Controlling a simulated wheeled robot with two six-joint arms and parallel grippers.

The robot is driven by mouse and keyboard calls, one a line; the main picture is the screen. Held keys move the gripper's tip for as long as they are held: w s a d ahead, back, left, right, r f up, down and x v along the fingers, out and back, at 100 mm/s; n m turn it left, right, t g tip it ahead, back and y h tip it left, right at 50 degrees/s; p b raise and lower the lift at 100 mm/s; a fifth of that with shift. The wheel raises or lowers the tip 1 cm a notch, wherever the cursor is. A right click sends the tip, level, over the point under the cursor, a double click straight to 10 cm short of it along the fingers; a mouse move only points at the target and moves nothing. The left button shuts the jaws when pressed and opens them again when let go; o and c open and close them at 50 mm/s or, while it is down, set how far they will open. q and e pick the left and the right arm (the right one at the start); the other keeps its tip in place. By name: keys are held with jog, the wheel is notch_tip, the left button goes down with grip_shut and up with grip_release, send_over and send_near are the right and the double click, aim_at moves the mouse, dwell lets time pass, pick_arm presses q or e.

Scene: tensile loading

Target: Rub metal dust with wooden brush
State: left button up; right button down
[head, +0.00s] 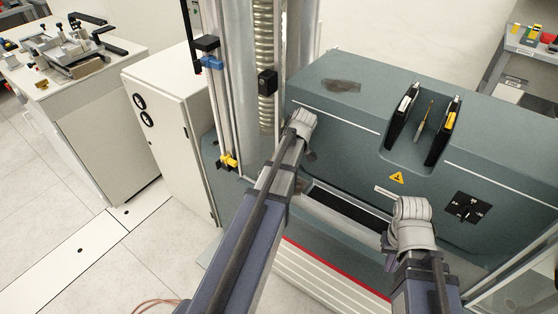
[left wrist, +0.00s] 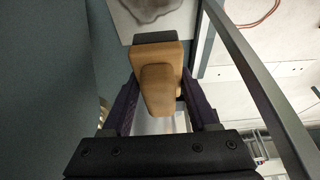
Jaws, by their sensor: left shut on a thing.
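The wooden brush (left wrist: 158,88) is a tan block with a dark strip at its far end, seen in the left wrist view. My left gripper (left wrist: 160,100) is shut on it, with a dark finger on each side. In the head view my left wrist (head: 300,124) is at the machine's left front, and its fingers and the brush are hidden. A dark patch that looks like the metal dust (head: 342,86) lies on the machine top, apart from my left wrist. A grey patch (left wrist: 150,8) shows beyond the brush. My right gripper (head: 411,222) is by the machine's front; its fingers are not clear.
The teal machine (head: 455,160) has a slot with black-handled tools (head: 402,115) on top. A metal column (head: 300,40) stands at its left. A white cabinet (head: 172,125) and a bench with a device (head: 75,48) are further left.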

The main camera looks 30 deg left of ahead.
pick_arm(q)
jog(key=shift+f+b, duration=2.3)
jog(key=shift+f, duration=0.25)
jog(key=shift+f+b, duration=1.15)
jog(key=shift+d, duration=0.15)
jog(key=shift+s+d+r, duration=0.1)
jog(key=shift+s+d, duration=0.05)
jog(key=shift+d, duration=1.5)
